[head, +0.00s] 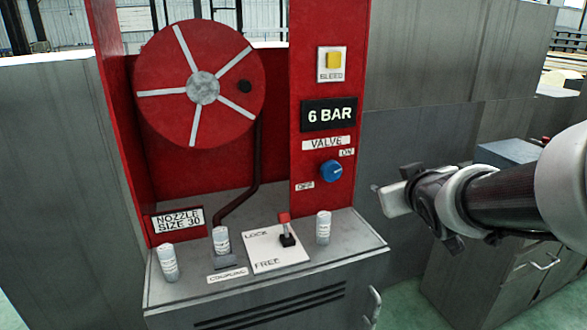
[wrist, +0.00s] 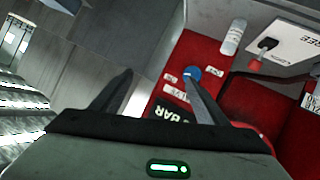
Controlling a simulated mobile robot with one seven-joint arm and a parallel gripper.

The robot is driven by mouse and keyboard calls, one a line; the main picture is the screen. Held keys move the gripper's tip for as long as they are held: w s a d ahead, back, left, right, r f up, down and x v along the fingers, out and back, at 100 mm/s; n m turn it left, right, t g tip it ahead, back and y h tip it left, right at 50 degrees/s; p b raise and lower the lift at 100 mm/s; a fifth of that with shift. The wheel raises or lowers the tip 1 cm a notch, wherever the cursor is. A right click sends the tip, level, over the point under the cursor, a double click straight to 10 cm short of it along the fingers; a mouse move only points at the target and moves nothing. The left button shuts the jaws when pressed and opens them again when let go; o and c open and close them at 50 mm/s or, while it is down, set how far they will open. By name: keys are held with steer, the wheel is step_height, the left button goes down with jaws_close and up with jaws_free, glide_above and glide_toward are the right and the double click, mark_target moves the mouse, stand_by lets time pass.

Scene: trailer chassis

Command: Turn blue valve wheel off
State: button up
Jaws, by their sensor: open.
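The blue valve wheel (head: 331,171) is a small round knob on the red panel, below the "VALVE" label. The "ON" label (head: 346,152) is at its upper right and the "OFF" label (head: 305,185) at its lower left. Its pointer is too small to read for certain. My gripper (head: 385,190) is to the right of the wheel, apart from it. In the wrist view my gripper (wrist: 159,76) is open and empty. The wheel (wrist: 193,72) shows there beside the tip of the right finger, which partly covers it; the depth between them is unclear.
A red hose reel (head: 170,80) is on the left. The "6 BAR" display (head: 329,114) and yellow bleed button (head: 333,60) are above the wheel. On the grey ledge below stand a red-knobbed lever (head: 285,225) and white cylinders, one (head: 323,227) under the wheel.

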steer(key=w+a+f+n+t+y+b, duration=0.1)
steer(key=w+f+n+t+y+b, duration=0.2)
steer(key=w+f+b, duration=0.3)
steer(key=n+t+y+b, duration=0.1)
steer(key=n+y+b, duration=0.2)
steer(key=y, duration=0.1)
glide_toward(333, 173)
steer(key=x, duration=1.1)
steer(key=shift+s+f, duration=0.1)
steer(key=c, duration=1)
steer(key=shift+c, duration=0.2)
